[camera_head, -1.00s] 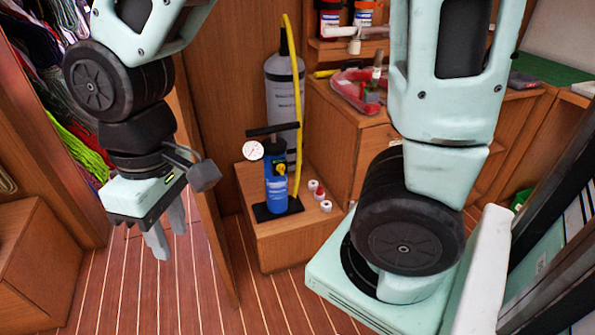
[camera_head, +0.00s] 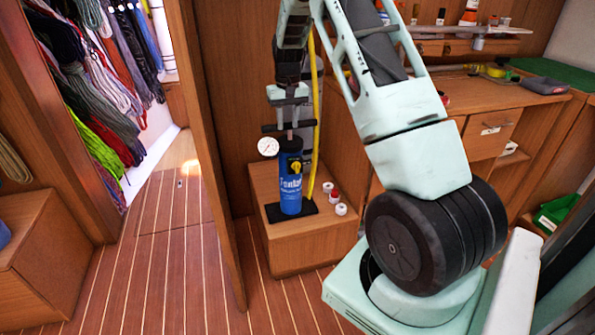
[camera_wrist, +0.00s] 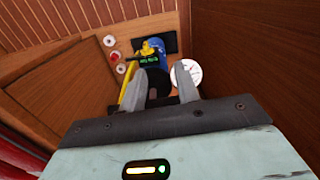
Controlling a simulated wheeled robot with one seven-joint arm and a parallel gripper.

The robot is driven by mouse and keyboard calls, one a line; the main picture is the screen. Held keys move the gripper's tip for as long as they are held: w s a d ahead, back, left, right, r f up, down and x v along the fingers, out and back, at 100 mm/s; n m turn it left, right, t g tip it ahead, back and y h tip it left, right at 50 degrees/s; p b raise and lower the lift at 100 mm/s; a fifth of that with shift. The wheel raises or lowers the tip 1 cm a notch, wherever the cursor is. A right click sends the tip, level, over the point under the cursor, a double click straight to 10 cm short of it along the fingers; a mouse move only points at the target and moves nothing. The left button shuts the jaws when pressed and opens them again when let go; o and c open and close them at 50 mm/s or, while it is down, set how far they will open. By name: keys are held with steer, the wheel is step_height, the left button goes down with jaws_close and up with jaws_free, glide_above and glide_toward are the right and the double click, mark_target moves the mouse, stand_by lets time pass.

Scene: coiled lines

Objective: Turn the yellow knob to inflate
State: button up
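The yellow knob (camera_head: 296,167) is on the side of a blue hand pump (camera_head: 290,190), which stands upright on a wooden box. In the wrist view the yellow knob (camera_wrist: 151,47) shows beyond the fingers, beside the blue pump body. The pump has a black T-handle (camera_head: 289,126) and a white round gauge (camera_head: 268,147), which also shows in the wrist view (camera_wrist: 186,74). My gripper (camera_head: 290,117) is above the pump, pointing down close over the handle. In the wrist view its fingers (camera_wrist: 162,88) are apart, with dark pump parts seen between them. Contact cannot be told.
A yellow hose (camera_head: 314,120) rises behind the pump, in front of a grey cylinder. Small white and red caps (camera_head: 333,195) lie on the wooden box (camera_head: 290,252) right of the pump. A wooden partition stands close on the left. Ropes hang at far left; the floor there is clear.

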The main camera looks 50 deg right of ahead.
mark_target(298, 164)
steer(key=shift+m, duration=0.3)
steer(key=d+f, duration=0.1)
steer(key=f, duration=0.5)
steer(key=d+f, duration=0.1)
steer(key=f, duration=0.5)
steer(key=d+f, duration=0.1)
steer(key=f, duration=0.5)
steer(key=shift+s+d+f, duration=0.2)
steer(key=shift+s+d, duration=0.1)
steer(key=shift+s, duration=0.05)
jaws_close()
